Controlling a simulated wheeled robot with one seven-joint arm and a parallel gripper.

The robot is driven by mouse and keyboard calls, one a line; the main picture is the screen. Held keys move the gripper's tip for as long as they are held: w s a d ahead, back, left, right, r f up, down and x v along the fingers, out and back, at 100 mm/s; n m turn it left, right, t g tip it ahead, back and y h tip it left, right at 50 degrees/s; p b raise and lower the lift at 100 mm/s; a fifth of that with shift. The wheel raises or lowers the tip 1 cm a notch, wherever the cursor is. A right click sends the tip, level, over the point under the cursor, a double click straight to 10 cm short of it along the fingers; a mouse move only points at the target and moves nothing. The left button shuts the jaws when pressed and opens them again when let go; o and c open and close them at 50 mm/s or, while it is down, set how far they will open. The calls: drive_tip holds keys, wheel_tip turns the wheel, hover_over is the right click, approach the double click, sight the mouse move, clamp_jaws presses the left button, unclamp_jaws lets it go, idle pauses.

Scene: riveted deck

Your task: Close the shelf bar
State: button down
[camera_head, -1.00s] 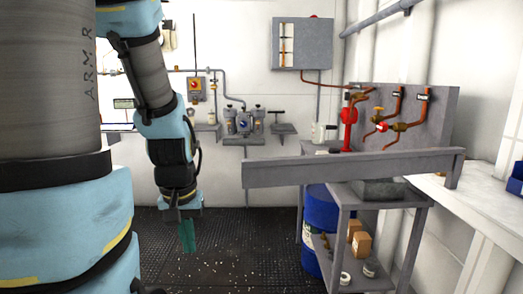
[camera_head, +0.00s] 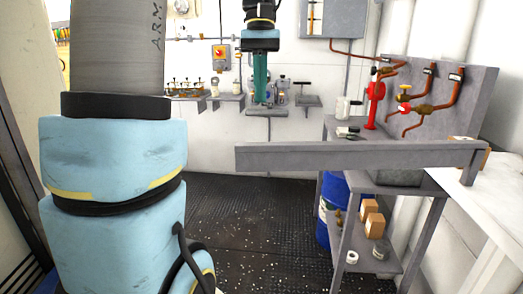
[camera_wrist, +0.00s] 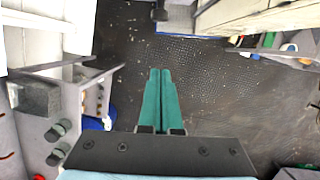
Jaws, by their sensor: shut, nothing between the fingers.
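The shelf bar (camera_head: 350,155) is a long grey beam in the head view. It runs level across the front of the grey shelf unit (camera_head: 350,215), and its left end sticks out past the unit into open space. In the wrist view a grey bar (camera_wrist: 75,62) shows along the unit at the left. My gripper (camera_head: 261,98) points down, its green fingers shut and empty. In the head view it appears above and near the bar's left end, apart from it. The fingers also show in the wrist view (camera_wrist: 160,95) over the dark floor.
Red valves and copper pipes (camera_head: 415,100) are mounted behind the unit. A blue drum (camera_head: 332,195) stands beside it, and small boxes (camera_head: 372,220) sit on its lower shelf. A white bench (camera_head: 480,200) is at right. The dark deck (camera_head: 260,220) is clear at centre.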

drive_tip(key=s+f+p, duration=0.2)
drive_tip(key=s+f, duration=0.4)
drive_tip(key=f, duration=0.2)
drive_tip(key=shift+s+d+f+p, duration=0.15)
drive_tip(key=shift+s+f+p, duration=0.05)
drive_tip(key=shift+p, duration=0.1)
